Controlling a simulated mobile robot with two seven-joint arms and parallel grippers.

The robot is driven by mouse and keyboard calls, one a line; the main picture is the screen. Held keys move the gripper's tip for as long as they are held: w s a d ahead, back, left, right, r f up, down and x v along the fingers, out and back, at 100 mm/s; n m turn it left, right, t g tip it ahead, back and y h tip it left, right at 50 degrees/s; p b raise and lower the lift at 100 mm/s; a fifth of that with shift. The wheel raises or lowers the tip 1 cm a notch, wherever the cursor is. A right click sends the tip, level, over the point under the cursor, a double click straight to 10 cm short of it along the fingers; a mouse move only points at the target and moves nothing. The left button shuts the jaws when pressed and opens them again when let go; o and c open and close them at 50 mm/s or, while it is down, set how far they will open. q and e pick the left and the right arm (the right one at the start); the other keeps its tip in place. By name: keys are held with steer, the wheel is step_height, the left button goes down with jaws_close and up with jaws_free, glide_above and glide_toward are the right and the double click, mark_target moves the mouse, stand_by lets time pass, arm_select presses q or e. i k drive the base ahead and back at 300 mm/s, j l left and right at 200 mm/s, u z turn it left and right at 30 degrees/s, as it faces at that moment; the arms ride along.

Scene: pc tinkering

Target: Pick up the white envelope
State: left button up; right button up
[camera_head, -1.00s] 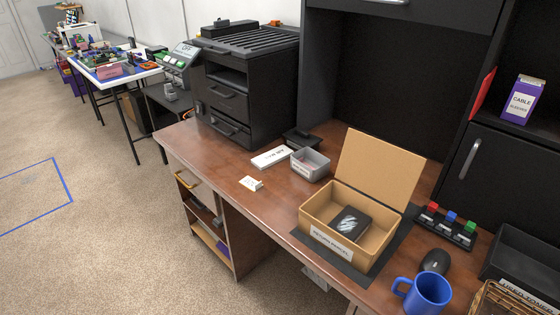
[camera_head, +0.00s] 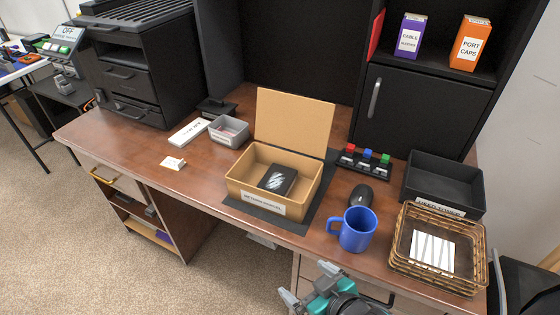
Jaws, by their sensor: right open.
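A white paper item (camera_head: 433,252), which looks like one or more white envelopes, lies in the wicker basket (camera_head: 402,262) at the right front of the desk. Thin dark lines cross it, and I cannot tell if it is one piece or several. My right gripper (camera_head: 307,282) is open and empty at the bottom edge of the view, in front of the desk and left of the basket. My left gripper is not in view.
A blue mug (camera_head: 358,230) and a black mouse (camera_head: 361,195) sit left of the basket. A black tray (camera_head: 443,183) stands behind it. An open cardboard box (camera_head: 245,187) with a dark item inside is mid-desk. A white labelled slab (camera_head: 188,131) lies farther left.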

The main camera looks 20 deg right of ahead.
mark_target(187, 135)
steer(key=z, duration=0.6)
steer(key=j+z, duration=0.35)
steer(key=z, duration=0.15)
steer(key=j+z, duration=0.7)
steer(key=j, duration=0.2)
steer(key=k+j+z, duration=0.2)
steer(key=j, duration=0.2)
steer(key=i, duration=0.05)
